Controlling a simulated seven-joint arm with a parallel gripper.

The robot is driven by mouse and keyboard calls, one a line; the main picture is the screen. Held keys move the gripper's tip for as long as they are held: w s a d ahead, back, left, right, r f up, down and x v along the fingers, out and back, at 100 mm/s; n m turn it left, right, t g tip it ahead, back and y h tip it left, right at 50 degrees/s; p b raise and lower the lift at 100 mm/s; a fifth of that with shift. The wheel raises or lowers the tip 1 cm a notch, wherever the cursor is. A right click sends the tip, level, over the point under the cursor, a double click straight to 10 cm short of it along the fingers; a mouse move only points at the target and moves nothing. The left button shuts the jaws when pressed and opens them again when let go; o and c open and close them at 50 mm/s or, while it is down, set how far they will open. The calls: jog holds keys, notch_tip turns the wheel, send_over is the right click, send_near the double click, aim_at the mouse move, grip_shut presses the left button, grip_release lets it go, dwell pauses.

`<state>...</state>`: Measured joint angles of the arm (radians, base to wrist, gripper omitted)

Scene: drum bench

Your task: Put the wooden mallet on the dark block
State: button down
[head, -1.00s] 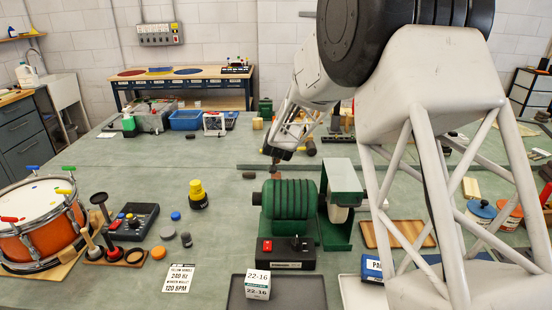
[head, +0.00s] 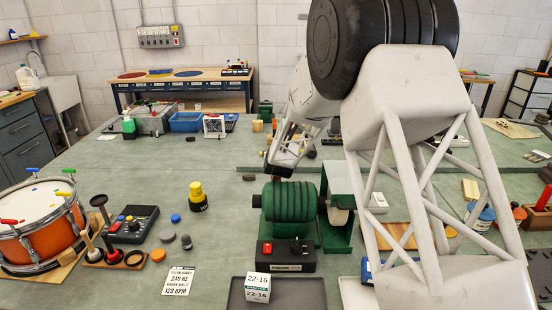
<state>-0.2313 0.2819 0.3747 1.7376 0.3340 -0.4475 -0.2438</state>
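My gripper (head: 279,168) is in the head view, pointing down over the bench just behind the green ribbed drum machine. Its fingers are small, dark and partly hidden, so I cannot tell whether they are open or hold anything. A small dark block (head: 248,177) lies flat on the bench just left of my gripper, apart from it. I cannot pick out the wooden mallet for certain. A pale wooden stick (head: 91,243) stands in a wooden rack (head: 113,264) beside the orange drum at the left. My arm hides part of the bench behind it.
The green ribbed machine (head: 290,213) and its black switch box (head: 286,256) stand in front of my gripper. A yellow-and-black knob-like object (head: 198,197), a control box (head: 134,223) and the orange drum (head: 42,222) are to the left. The bench between the knob and blue bin (head: 186,122) is mostly clear.

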jog(key=shift+f, duration=0.2)
jog(key=c, duration=1.1)
grip_release()
jog(key=shift+o, duration=0.2)
jog(key=shift+r, duration=0.15)
jog(key=shift+v, duration=1)
notch_tip(320, 180, up, 7)
jog(key=shift+s+r, duration=0.15)
jog(key=shift+s, duration=0.35)
jog(key=shift+d, duration=0.1)
